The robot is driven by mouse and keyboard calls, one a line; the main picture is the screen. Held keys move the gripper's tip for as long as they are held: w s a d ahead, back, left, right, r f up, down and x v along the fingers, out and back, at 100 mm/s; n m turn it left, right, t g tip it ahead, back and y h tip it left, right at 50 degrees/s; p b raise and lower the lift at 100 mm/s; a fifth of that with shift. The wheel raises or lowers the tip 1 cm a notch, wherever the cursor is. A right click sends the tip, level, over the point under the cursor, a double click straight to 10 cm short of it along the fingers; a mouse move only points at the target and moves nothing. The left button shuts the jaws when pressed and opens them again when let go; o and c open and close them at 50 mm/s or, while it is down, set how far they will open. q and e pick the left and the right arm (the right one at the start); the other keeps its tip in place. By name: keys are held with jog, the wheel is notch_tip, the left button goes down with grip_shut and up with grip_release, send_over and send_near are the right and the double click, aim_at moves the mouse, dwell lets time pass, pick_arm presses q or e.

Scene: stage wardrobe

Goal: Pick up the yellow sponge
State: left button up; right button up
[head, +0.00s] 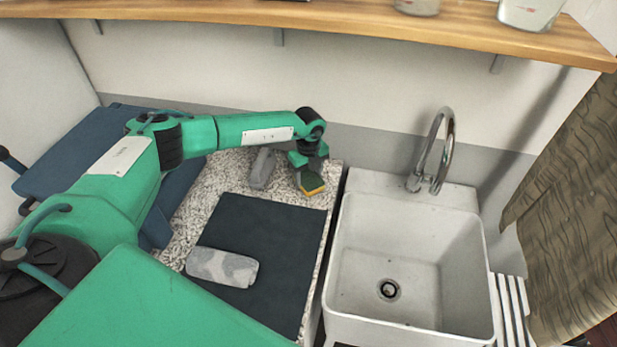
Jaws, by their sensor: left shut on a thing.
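The yellow sponge (312,187) is small, with a dark upper side and a yellow edge showing. It is at the far right part of the speckled counter, close to the edge by the sink. My left gripper (309,174) points down over it and is shut on it, hiding part of its top. I cannot tell whether the sponge touches the counter. My right gripper is not in view.
A grey block-like object (262,168) stands left of the gripper. A dark mat (265,245) covers much of the speckled counter (213,185), with a grey patterned cloth-like item (222,267) on it. A white sink (455,260) with a curved tap (436,150) is right. A wooden shelf (330,17) runs above.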

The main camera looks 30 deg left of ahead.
aim_at(308, 178)
pick_arm(q)
notch_tip(308, 178, up, 19)
jog(key=b, duration=0.5)
jog(key=shift+r+b, duration=0.2)
jog(key=shift+b, duration=0.1)
jog(key=o, duration=0.3)
jog(key=shift+c, duration=0.8)
jog(key=shift+s+f, duration=0.1)
